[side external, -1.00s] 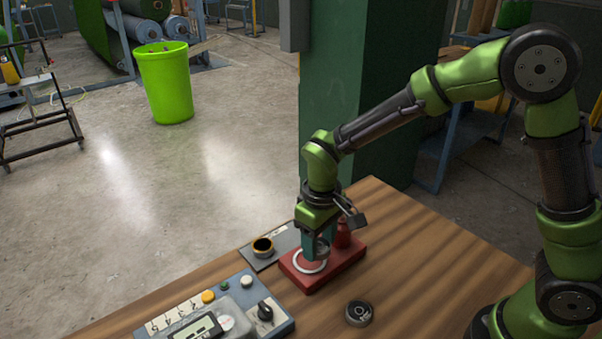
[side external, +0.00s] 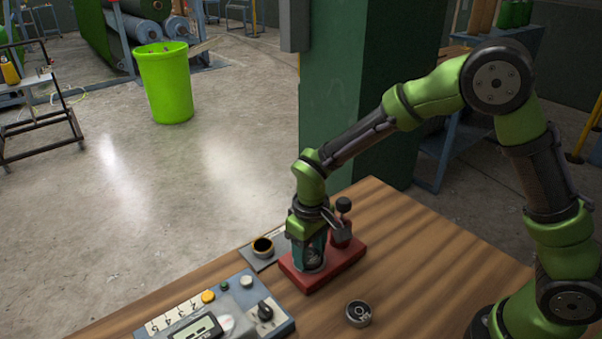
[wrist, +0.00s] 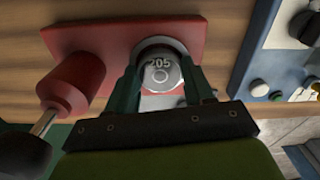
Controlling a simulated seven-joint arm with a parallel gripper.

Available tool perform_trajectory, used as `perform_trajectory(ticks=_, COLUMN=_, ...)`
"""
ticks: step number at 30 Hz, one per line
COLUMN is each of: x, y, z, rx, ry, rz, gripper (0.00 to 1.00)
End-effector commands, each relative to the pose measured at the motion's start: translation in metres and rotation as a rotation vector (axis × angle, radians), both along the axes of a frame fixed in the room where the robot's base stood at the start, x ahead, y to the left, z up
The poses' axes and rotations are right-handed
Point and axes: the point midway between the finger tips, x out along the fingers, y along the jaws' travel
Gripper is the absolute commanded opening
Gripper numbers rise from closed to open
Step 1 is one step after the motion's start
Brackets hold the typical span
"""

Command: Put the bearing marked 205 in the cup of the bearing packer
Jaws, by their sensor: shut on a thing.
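The bearing marked 205 (wrist: 162,76) is between the fingers of my gripper (wrist: 162,88), its number facing the wrist camera. My gripper (side external: 311,264) is shut on it, low over the front part of the red bearing packer (side external: 300,278). In the wrist view the pale rim of the packer's cup (wrist: 153,42) shows just behind the bearing. The fingers hide most of the cup, and I cannot tell whether the bearing rests inside it. The packer's red post with a black knob (side external: 343,205) stands beside my gripper.
Another bearing (side external: 359,313) lies on the wooden table in front of the packer. A small dark-mouthed ring or cup (side external: 263,247) sits on a grey plate to the left. A control box (side external: 215,312) with buttons and a knob stands at front left. The table's right side is clear.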

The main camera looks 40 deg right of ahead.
Motion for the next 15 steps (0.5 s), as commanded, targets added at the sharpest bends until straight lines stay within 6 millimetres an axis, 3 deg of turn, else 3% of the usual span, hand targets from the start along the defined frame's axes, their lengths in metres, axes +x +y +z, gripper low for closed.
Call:
perform_trajectory(ticks=7, x=-0.0013, y=0.0000, z=-0.0123, rx=-0.001, ry=0.005, rz=0.006, gripper=0.10)
perform_trajectory(ticks=8, x=-0.0017, y=0.0001, z=-0.0127, rx=-0.001, ry=0.006, rz=0.006, gripper=0.54)
perform_trajectory(ticks=12, x=-0.0021, y=-0.0009, z=-0.0131, rx=-0.003, ry=0.007, rz=0.006, gripper=0.75)
perform_trajectory(ticks=15, x=-0.0021, y=-0.0025, z=-0.0134, rx=-0.005, ry=0.007, rz=0.007, gripper=0.77)
